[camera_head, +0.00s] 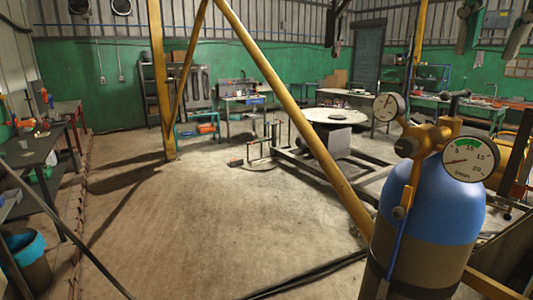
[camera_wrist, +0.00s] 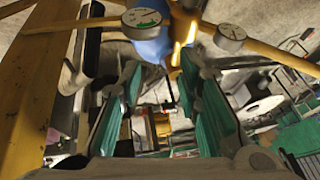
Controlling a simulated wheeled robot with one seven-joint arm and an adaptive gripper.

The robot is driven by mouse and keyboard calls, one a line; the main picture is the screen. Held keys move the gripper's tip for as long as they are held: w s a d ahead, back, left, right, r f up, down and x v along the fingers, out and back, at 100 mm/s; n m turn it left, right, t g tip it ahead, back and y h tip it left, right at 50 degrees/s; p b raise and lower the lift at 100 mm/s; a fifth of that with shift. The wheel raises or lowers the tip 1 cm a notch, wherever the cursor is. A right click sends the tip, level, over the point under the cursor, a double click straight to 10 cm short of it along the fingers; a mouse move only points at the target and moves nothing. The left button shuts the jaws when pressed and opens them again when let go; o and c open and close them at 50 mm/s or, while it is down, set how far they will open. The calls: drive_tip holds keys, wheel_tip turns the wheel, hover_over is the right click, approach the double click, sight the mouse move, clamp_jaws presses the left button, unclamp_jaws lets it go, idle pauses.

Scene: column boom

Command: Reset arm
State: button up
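My gripper (camera_wrist: 160,68) shows in the wrist view as two teal-padded fingers. They stand wide apart, with nothing held between them. Beyond the fingertips, at the top of the wrist view, are a blue gas cylinder (camera_wrist: 152,45) and its brass valve; I cannot tell the exact gap to them. In the head view, grey-and-teal parts hang at the top right edge; I cannot tell for sure whether they are my fingers. The rest of the arm is not clearly visible.
The blue cylinder (camera_head: 425,200) with two gauges stands close at the right of the head view. A yellow diagonal beam (camera_head: 290,105) crosses in front. A round table (camera_head: 328,116) stands farther back, with a workbench (camera_head: 35,150) at left. The middle floor (camera_head: 210,220) is clear.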

drive_tip(key=s+a+f+n, duration=0.2)
drive_tip(key=s+f+n, duration=0.1)
drive_tip(key=f, duration=0.7)
drive_tip(key=s+a+f+n+y, duration=0.1)
drive_tip(key=s+a+f+n, duration=0.2)
drive_tip(key=f, duration=0.6)
drive_tip(key=s+a+f+n+t+y, duration=0.1)
drive_tip(key=s+a+f+n, duration=0.2)
drive_tip(key=f, duration=0.7)
drive_tip(key=shift+s+a+f+n, duration=0.3)
drive_tip(key=shift+s+n, duration=0.15)
drive_tip(key=shift+n, duration=0.65)
